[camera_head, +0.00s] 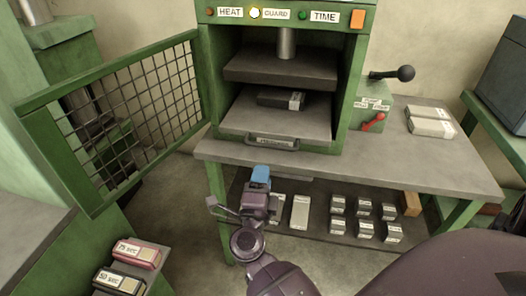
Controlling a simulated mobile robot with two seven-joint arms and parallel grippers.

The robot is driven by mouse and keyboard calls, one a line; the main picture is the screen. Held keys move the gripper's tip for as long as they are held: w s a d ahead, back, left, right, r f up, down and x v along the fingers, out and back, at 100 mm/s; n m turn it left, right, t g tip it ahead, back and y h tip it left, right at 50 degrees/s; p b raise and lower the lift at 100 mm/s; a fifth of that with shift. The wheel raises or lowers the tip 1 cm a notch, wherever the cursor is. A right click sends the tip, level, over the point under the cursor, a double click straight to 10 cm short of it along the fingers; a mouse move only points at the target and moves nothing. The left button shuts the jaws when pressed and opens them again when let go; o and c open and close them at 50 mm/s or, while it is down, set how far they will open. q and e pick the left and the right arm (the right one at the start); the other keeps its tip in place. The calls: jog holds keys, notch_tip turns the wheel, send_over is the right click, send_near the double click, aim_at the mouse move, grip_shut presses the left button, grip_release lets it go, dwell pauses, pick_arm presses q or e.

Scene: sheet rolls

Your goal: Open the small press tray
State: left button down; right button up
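The small press tray (249,113) is a grey plate low inside the green press, its front edge level with the front of the press opening. A dark bar handle (271,141) runs along its front. A dark block with a pale label (281,98) lies on the tray.
The green mesh guard (135,105) stands swung open at left. A black-knobbed lever (392,74) and a red lever (374,122) are right of the opening. Pale blocks (430,122) lie on the bench. Several labelled blocks (364,219) sit on the lower shelf.

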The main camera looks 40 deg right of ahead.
aim_at(270, 146)
jog(key=shift+m+g, duration=0.3)
jog(key=shift+m, duration=0.2)
jog(key=x, duration=1)
jog(key=shift+w+d, duration=0.3)
grip_shut()
